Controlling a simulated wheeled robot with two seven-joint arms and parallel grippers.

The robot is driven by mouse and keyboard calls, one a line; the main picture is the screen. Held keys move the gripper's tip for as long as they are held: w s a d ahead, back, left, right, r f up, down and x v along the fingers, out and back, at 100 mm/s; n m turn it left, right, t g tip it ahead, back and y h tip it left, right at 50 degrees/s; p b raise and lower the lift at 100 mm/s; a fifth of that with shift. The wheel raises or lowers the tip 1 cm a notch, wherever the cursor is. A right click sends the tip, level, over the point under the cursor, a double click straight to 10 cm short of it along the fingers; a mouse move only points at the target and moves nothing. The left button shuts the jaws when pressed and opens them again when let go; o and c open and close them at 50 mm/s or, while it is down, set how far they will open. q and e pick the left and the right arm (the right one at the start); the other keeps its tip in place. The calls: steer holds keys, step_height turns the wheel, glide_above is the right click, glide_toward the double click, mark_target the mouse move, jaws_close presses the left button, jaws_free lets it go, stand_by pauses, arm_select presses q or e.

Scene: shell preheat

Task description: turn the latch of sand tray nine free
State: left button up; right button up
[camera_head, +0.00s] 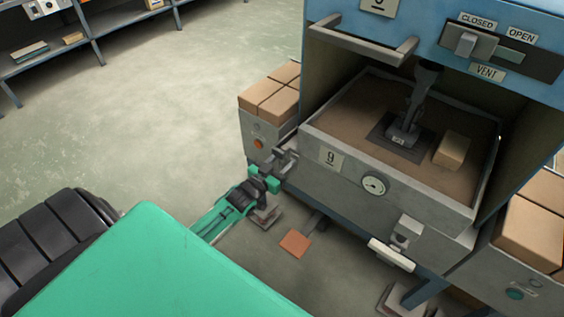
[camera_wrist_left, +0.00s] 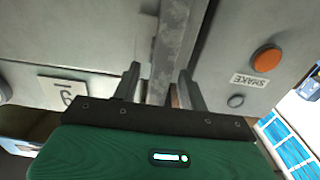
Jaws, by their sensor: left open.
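Sand tray nine (camera_head: 340,175) is a grey box full of brown sand, sitting in the blue housing with a "9" label on its front. A grey fitting with a pale bar handle (camera_head: 391,254) is below the tray's front; it looks like the latch, but I cannot be sure. My left gripper (camera_head: 284,157) is open at the tray's front left corner, left of that fitting and apart from it. In the left wrist view its fingers (camera_wrist_left: 160,72) point at a grey upright bar (camera_wrist_left: 178,45) showing between them; I cannot tell whether they touch it. My right gripper is out of view.
A side box with an orange button (camera_head: 259,143) and bricks on top (camera_head: 272,93) stands close left of the tray. A pull bar (camera_head: 362,40) juts out above the tray. A dark clamp-like piece (camera_head: 405,130) and a tan block (camera_head: 452,150) are in the sand. Left floor is clear.

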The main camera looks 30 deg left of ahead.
arm_select(q)
jaws_close()
